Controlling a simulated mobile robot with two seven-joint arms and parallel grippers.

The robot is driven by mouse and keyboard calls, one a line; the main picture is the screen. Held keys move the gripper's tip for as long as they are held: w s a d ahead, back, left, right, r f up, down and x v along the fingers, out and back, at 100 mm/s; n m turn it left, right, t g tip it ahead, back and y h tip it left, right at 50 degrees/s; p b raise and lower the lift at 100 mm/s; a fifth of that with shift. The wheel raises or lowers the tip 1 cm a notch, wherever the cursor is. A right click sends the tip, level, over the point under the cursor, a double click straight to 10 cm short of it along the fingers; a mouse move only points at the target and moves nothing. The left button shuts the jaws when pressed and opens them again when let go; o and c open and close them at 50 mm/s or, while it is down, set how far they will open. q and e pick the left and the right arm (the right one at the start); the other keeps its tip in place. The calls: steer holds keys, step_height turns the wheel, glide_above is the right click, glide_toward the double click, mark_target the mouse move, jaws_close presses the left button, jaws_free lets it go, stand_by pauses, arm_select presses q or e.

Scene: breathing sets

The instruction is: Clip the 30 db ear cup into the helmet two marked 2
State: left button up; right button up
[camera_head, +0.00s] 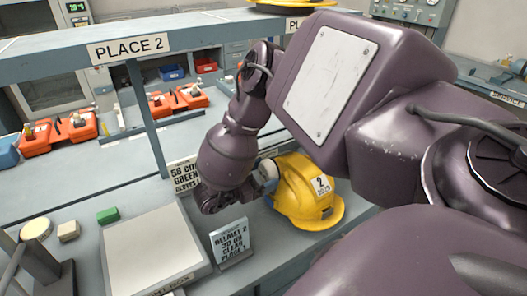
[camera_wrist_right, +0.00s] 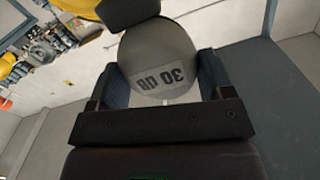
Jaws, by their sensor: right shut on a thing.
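The yellow helmet (camera_head: 296,192) with a white label marked 2 (camera_head: 321,184) sits on the bench, right of my right wrist. My right gripper (camera_head: 262,176) is at the helmet's left side, partly hidden by my arm. In the right wrist view, the gripper (camera_wrist_right: 163,85) is shut on a round grey ear cup (camera_wrist_right: 150,50), whose label reads 30 dB upside down. The ear cup (camera_head: 268,170) shows in the head view as a small pale piece close against the helmet's left side. I cannot tell whether it is clipped in. My left gripper is not in view.
A sign (camera_head: 230,238) reading helmet 2, 30 dB, clear, place 1 stands in front of the helmet. A gloves sign (camera_head: 184,176) and a shelf post (camera_head: 147,120) stand behind my wrist.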

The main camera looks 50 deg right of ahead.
steer(key=shift+p, duration=0.9)
stand_by(1.4)
steer(key=shift+f+b, duration=1.15)
steer(key=shift+f, duration=0.9)
stand_by(0.3)
steer(key=o, duration=1)
steer(key=shift+c, duration=0.2)
steer(key=b+v, duration=0.1)
steer(key=v, duration=1)
steer(key=shift+b, duration=0.3)
steer(key=shift+d, duration=0.1)
